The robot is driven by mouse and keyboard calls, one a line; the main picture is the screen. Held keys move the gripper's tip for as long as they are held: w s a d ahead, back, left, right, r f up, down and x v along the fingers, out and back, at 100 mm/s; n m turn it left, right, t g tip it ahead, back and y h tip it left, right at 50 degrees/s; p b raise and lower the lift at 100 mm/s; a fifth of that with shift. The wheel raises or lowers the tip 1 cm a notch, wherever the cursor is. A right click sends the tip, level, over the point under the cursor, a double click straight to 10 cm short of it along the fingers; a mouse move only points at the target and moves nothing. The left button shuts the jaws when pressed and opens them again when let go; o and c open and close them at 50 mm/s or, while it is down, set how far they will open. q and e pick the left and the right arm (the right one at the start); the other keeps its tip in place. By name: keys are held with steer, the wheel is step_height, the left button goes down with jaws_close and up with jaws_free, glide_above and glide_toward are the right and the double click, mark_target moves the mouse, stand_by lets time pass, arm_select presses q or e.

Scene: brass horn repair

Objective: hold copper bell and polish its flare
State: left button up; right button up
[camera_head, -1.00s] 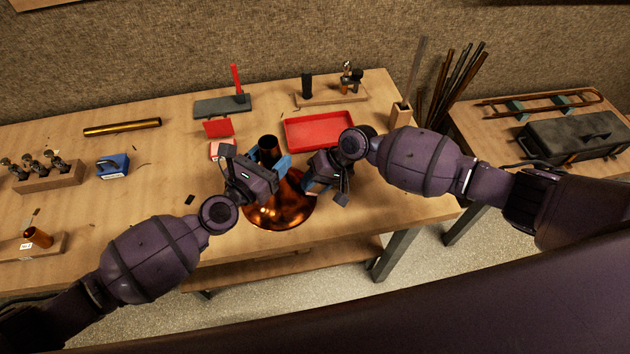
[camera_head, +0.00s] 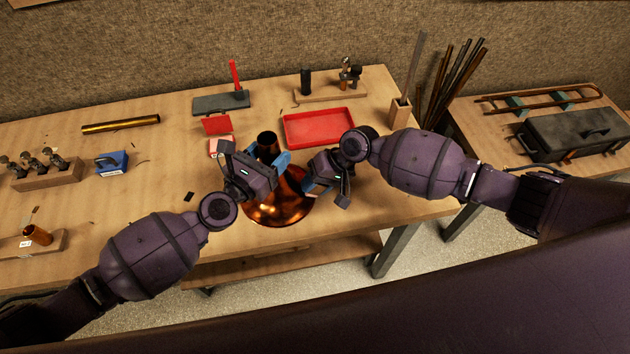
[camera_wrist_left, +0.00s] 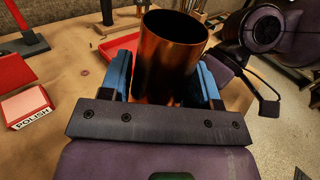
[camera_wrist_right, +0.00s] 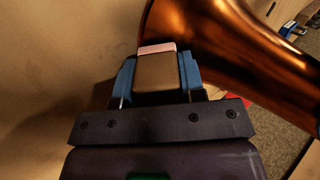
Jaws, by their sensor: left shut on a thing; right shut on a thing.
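The copper bell (camera_head: 275,207) stands on the workbench with its wide flare down and its narrow neck up. My left gripper (camera_wrist_left: 163,78) is shut around the bell's neck (camera_wrist_left: 168,50), one blue finger on each side. My right gripper (camera_wrist_right: 160,76) is shut on a brown block with a pink face (camera_wrist_right: 156,48). The pink face is at the bell's flare (camera_wrist_right: 215,40); I cannot tell whether it touches. In the head view my right gripper (camera_head: 310,182) is right of the bell, and its block is mostly hidden.
A red tray (camera_head: 318,127) lies behind the bell. A box labelled POLISH (camera_wrist_left: 27,106) and a red holder (camera_head: 216,124) are behind left. A brass tube (camera_head: 120,124), blue tool (camera_head: 112,162) and wooden rack (camera_head: 45,173) lie left. The bench's front edge is close to the bell.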

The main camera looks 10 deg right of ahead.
steer(key=shift+w, duration=0.5)
stand_by(0.7)
steer(key=shift+w, duration=0.25)
steer(key=shift+w, duration=0.8)
stand_by(0.6)
steer(key=shift+s, duration=0.1)
steer(key=shift+s, duration=0.3)
steer(key=shift+s, duration=0.95)
stand_by(1.0)
steer(key=shift+s, duration=0.3)
steer(key=shift+w, duration=1.45)
stand_by(1.0)
